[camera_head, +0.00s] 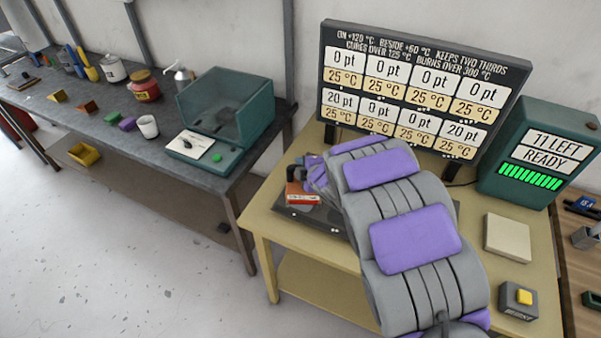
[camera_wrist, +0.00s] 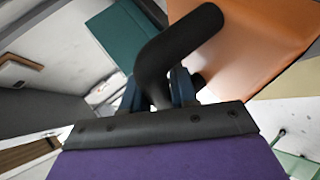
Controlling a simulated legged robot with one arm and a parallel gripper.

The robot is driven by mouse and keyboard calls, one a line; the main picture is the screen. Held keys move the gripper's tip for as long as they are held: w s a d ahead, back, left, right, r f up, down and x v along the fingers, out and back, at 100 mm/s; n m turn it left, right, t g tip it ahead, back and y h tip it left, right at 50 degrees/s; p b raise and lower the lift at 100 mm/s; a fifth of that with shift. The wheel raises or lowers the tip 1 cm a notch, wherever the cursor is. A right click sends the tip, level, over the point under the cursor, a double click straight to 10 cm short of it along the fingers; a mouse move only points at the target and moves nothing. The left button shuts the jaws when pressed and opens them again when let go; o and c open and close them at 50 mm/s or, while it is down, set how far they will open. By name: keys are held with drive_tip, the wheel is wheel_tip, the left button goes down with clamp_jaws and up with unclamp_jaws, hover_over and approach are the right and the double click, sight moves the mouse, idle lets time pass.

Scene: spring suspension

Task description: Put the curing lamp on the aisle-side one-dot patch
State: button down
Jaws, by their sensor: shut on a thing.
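My gripper (camera_wrist: 157,88) is shut on the black bent handle (camera_wrist: 180,45) of the curing lamp, whose broad orange part (camera_wrist: 245,45) fills the upper right of the wrist view. In the head view the lamp (camera_head: 302,194) shows as a small orange-red piece at the left of my purple and grey arm, over the dark panel (camera_head: 310,216) on the yellow bench. I cannot tell whether it touches the panel. My arm hides most of the panel, and I cannot make out the one-dot patch.
A display board (camera_head: 412,85) shows point and temperature readings behind the panel. A teal box (camera_head: 540,150) reads "11 LEFT READY". A beige block (camera_head: 507,237) and a yellow button (camera_head: 523,297) are at the right. A grey bench (camera_head: 110,120) with several items stands left; the floor between is clear.

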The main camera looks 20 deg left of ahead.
drive_tip(key=shift+w+a, duration=0.2)
drive_tip(key=shift+a, duration=0.1)
wheel_tip(320, 180, down, 4)
drive_tip(key=b, duration=0.2)
drive_tip(key=shift+a+b, duration=0.1)
drive_tip(key=shift+b, duration=0.2)
drive_tip(key=shift+r, duration=0.15)
drive_tip(key=c, duration=0.9)
unclamp_jaws()
drive_tip(key=shift+s+r, duration=0.1)
drive_tip(key=p+v, duration=0.1)
drive_tip(key=v, duration=1.1)
drive_tip(key=shift+p, duration=0.35)
